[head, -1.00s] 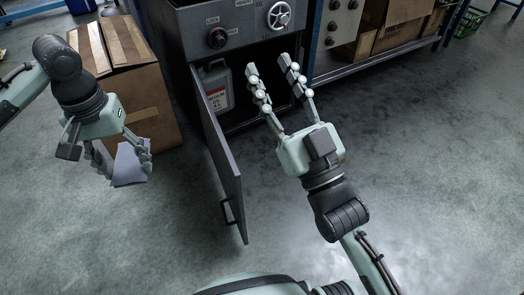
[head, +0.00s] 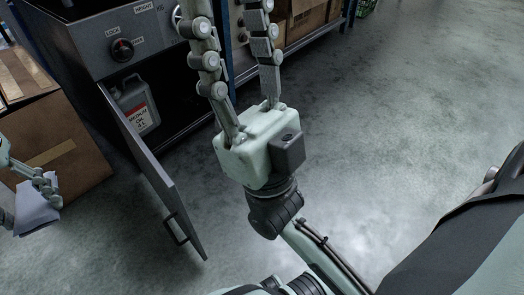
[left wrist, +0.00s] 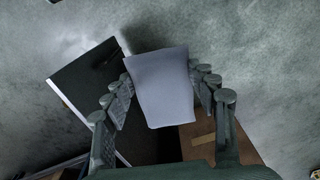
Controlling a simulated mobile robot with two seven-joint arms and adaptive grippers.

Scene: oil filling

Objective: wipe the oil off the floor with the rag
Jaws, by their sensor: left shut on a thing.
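The rag (head: 36,212), pale blue-grey cloth, hangs from my left gripper (head: 47,186) at the left edge of the head view, above the floor. In the left wrist view the rag (left wrist: 160,88) lies between the two fingers, which are closed on it. My right gripper (head: 229,22) is large in the middle of the head view, fingers apart and nothing between them, its tips near the top edge. The floor (head: 400,120) is grey and mottled. I cannot make out a distinct oil patch on it.
A dark cabinet (head: 75,40) has its door (head: 160,185) swung open toward me, with an oil can (head: 136,105) inside. A cardboard box (head: 65,150) stands left of it. A shelf (head: 300,35) with boxes is behind. Open floor lies to the right.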

